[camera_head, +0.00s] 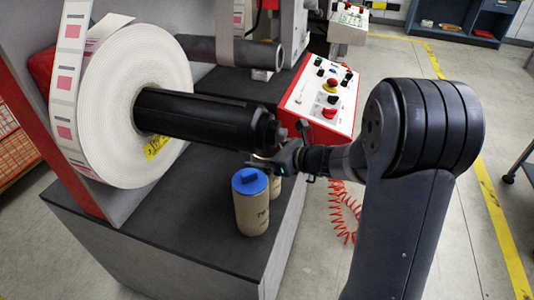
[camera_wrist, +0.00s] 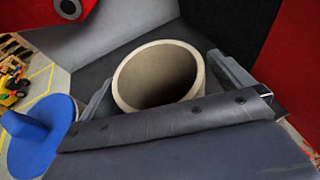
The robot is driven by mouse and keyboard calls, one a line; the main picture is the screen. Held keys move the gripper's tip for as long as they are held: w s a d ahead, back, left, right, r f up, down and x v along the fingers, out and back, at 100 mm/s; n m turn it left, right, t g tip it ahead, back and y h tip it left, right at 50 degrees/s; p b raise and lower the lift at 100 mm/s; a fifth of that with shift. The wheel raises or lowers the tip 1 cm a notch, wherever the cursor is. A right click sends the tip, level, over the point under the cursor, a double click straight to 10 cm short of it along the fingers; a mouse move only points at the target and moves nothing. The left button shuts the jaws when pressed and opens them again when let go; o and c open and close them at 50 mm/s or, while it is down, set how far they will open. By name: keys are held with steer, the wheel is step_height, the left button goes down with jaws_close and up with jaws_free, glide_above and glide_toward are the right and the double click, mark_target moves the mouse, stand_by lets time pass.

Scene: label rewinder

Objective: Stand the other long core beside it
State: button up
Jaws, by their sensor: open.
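A tan cardboard core (camera_head: 251,212) with a blue plug (camera_head: 249,180) in its top stands upright on the dark machine deck, a printed number on its side. A second tan core (camera_head: 275,186) stands just behind and right of it, mostly hidden by that core and my gripper. My gripper (camera_head: 272,160) is above this second core. In the wrist view the open, hollow top of this core (camera_wrist: 119,92) lies between my two spread fingers (camera_wrist: 163,85). The jaws are open. The blue plug (camera_wrist: 38,135) shows at the lower left there.
A black shaft (camera_head: 195,119) carrying a large label roll (camera_head: 110,110) juts out above the deck, close to my gripper. A control panel (camera_head: 320,100) with buttons stands behind. Bare deck (camera_head: 185,215) lies left of the cores; the deck's front edge is near them.

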steer(key=v, duration=1.2)
steer(key=shift+p, duration=0.4)
